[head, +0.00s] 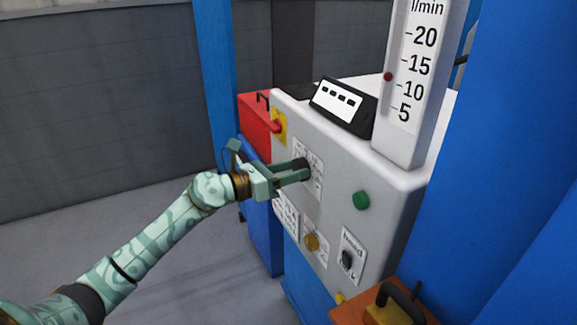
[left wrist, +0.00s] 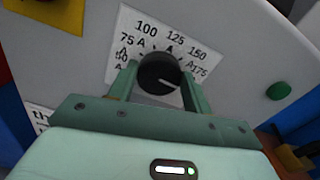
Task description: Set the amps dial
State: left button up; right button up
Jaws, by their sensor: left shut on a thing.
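The amps dial (left wrist: 158,72) is a round black knob on a white scale plate (left wrist: 130,28) marked from about 50 A to 175 A. A pale line on its face points to the lower right in the left wrist view, near or just past the 175 A end. My left gripper (left wrist: 160,84) is shut on the dial, one finger on each side. In the head view my left gripper (head: 305,169) reaches the machine's front panel from the left, and its fingers partly hide the dial and scale plate (head: 312,160). My right gripper is not in view.
On the grey panel (head: 330,190) are a red switch on yellow (head: 278,125), a green button (head: 361,200), an amber knob (head: 311,241) and a black selector (head: 347,259). A flow gauge (head: 405,90) stands on top. Blue posts (head: 500,150) rise at right.

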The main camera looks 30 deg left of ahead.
pick_arm(q)
jog(key=n+p, duration=0.3)
jog(key=shift+a+r+n, duration=0.1)
jog(key=shift+n, duration=0.6)
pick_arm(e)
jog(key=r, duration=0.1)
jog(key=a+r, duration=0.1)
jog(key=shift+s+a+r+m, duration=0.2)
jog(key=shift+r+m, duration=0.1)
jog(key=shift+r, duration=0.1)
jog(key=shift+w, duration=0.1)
pick_arm(q)
jog(key=o, duration=1)
jog(key=p+v, duration=0.3)
jog(key=v, duration=1.3)
jog(key=shift+a, duration=0.15)
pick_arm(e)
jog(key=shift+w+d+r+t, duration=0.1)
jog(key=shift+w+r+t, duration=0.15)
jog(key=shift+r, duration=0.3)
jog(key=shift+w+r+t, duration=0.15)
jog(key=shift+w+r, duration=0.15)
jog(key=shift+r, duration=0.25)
